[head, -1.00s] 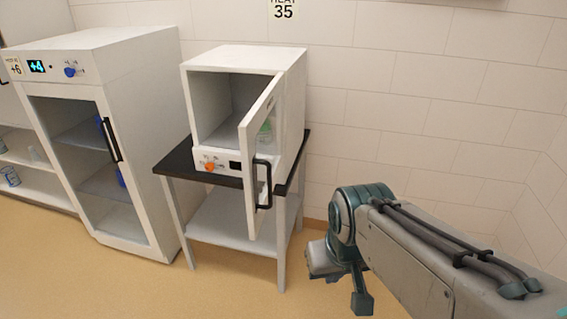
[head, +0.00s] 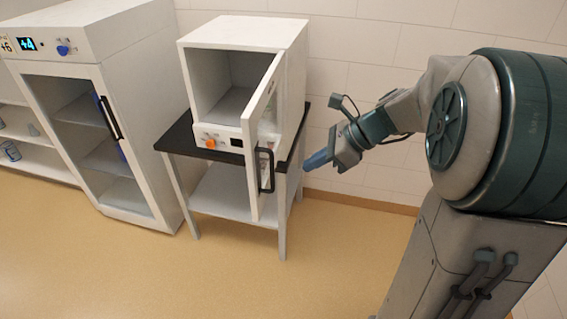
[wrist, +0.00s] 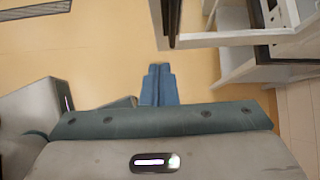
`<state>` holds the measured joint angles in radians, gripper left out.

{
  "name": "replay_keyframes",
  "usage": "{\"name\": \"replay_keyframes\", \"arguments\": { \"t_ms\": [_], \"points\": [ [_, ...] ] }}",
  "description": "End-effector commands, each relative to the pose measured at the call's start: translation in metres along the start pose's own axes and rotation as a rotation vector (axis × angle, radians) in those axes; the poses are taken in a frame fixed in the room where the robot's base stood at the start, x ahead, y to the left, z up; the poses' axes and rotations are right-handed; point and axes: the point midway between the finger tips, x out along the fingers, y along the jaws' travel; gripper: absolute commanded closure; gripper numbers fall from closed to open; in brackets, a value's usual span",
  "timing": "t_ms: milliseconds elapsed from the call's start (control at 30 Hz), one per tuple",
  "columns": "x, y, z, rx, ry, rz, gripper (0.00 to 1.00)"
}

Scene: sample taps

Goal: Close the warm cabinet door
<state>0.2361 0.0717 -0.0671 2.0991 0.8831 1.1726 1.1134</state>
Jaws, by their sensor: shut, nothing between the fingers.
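The warm cabinet (head: 237,31) is a small white box with an orange knob on a black-topped stand. Its door (head: 262,98), hinged at the right, stands wide open towards me, with a black handle (head: 265,170) on its free edge. The cabinet's inside is visible. My gripper (head: 310,162) is to the right of the door and handle, at about handle height, and appears apart from them. Its blue fingers are together and empty, as the wrist view (wrist: 158,84) also shows. Part of the white door and stand shows at the upper right there.
A tall white cabinet (head: 120,35) with a glass door and a blue knob stands to the left. The black stand top (head: 175,143) juts out around the warm cabinet. A tiled wall is close behind and to the right. The floor in front is clear.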

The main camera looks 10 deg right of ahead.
Motion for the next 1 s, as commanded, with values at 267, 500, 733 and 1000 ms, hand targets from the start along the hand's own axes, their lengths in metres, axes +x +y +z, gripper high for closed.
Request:
{"name": "replay_keyframes", "arguments": {
  "t_ms": [267,500,733,1000],
  "points": [
    [0.051,0.002,0.000,0.000,0.002,0.008,1.00],
    [0.100,0.003,0.003,-0.004,0.002,0.007,1.00],
    [0.118,0.002,0.025,-0.006,0.002,0.003,1.00],
    [0.124,0.001,0.028,-0.005,0.003,0.001,1.00]
  ]
}}
